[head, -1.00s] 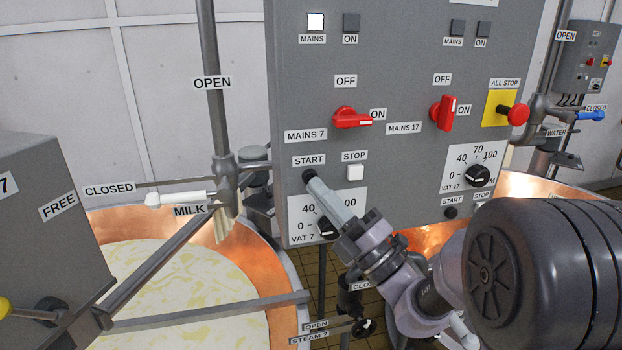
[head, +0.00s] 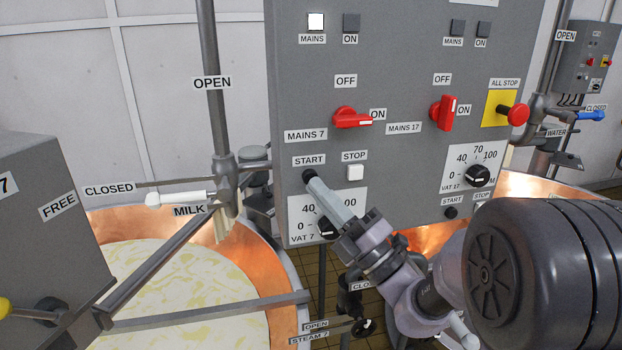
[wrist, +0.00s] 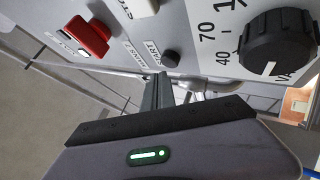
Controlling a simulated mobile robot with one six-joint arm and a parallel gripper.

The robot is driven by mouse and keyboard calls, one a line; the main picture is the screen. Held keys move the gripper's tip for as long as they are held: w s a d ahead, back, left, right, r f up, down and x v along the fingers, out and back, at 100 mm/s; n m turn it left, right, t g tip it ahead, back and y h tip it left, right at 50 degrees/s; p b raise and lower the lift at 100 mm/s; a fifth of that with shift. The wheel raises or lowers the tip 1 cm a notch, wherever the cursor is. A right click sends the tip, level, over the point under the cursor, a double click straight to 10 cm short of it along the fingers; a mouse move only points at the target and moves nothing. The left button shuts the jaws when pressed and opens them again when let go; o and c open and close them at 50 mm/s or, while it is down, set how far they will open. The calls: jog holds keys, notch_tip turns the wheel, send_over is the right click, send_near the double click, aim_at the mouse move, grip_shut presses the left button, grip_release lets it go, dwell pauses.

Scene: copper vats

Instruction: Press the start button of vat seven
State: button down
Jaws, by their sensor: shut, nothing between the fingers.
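The black round start button of vat seven (head: 309,176) sits under the START label on the grey control panel (head: 400,60). It also shows in the wrist view (wrist: 171,58). My gripper (head: 314,186) is shut and empty. Its fingertips are right at the lower edge of the button in the head view. In the wrist view the fingertips (wrist: 162,74) are just beside the button's image; I cannot tell whether they touch. The white stop button (head: 355,173) is to the right. The red mains 7 switch (head: 351,118) lies horizontal, towards ON.
The VAT 7 dial (head: 327,228) is just below, partly behind my gripper. A red all-stop button (head: 518,114) and the mains 17 switch (head: 444,113) are to the right. A copper vat (head: 262,262) of milk, pipes and a milk valve handle (head: 180,198) lie left.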

jog(key=shift+w+r, duration=0.1)
jog(key=shift+w+a+p, duration=0.1)
jog(key=shift+w+p, duration=0.25)
jog(key=shift+p, duration=0.05)
jog(key=shift+w+a+p, duration=0.15)
jog(key=shift+w+p, duration=0.2)
jog(key=shift+w, duration=0.1)
dwell(0.7)
jog(key=shift+s, duration=0.15)
jog(key=shift+s+d, duration=0.25)
jog(key=shift+s, duration=0.5)
jog(key=shift+b, duration=0.3)
jog(key=s, duration=0.2)
jog(key=s+d+b, duration=0.1)
jog(key=s, duration=0.1)
jog(key=shift+s+d, duration=0.2)
jog(key=shift+s, duration=0.15)
